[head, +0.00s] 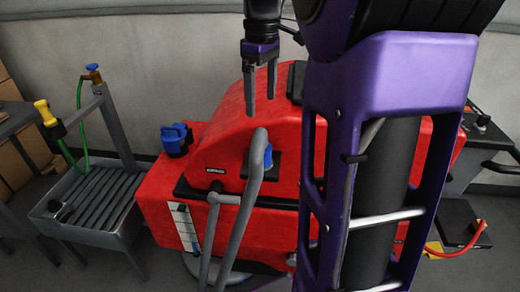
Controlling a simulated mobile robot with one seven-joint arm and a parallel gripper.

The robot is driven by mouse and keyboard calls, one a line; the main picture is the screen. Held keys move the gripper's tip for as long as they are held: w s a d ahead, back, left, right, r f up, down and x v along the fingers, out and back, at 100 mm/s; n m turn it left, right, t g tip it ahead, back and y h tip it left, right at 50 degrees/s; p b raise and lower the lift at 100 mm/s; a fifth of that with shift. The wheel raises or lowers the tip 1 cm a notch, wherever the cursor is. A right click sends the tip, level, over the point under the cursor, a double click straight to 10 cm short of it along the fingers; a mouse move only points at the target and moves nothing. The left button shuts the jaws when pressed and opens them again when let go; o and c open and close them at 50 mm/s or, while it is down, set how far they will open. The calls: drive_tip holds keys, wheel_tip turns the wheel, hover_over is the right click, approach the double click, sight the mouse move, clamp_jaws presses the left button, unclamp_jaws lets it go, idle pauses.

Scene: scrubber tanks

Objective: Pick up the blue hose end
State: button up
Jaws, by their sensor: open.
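My gripper (261,97) hangs with its fingers pointing down in front of the wall and the top of the red machine (230,155). Its two dark fingers are apart, with nothing between them. A chunky blue part (176,140) is at the machine's upper left edge, to the left of and below my gripper. A small blue piece (268,157) sits on a dark plate below my gripper, partly behind a grey bent tube (238,225). I cannot tell which blue part is the hose end. My purple arm hides much of the machine's right side.
On the left, a slatted grey sink stand (88,206) carries a tap with a blue top (92,68). A green hose runs to a yellow nozzle (45,112). A red hose (462,245) lies at the right by a dark box (458,222).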

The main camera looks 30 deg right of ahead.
sight(262, 147)
wheel_tip(262, 147, down, 16)
drive_tip(key=shift+d+r+b, duration=0.1)
drive_tip(key=shift+b, duration=0.9)
clamp_jaws()
